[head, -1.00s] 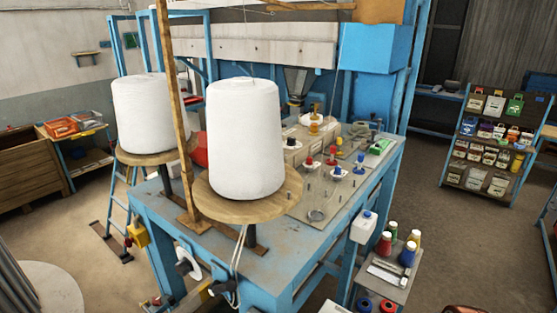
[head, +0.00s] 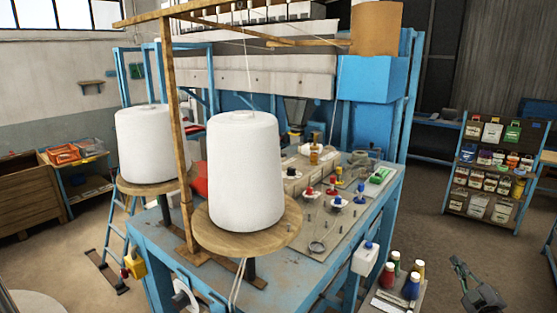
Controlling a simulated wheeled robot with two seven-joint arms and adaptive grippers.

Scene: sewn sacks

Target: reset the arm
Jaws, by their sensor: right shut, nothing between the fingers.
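My right gripper (head: 459,263) shows at the lower right of the head view, with its fingers pointing up and to the left. It is dark grey, shut and empty. It is in the picture to the right of the small stand with bottles and appears apart from it. My left gripper is out of view.
A blue machine table (head: 196,265) fills the middle, bearing two large white thread cones (head: 245,175) on round wooden discs. A small stand (head: 384,302) with several coloured bottles is at the lower right. A display rack (head: 482,208) stands farther back, with open floor before it.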

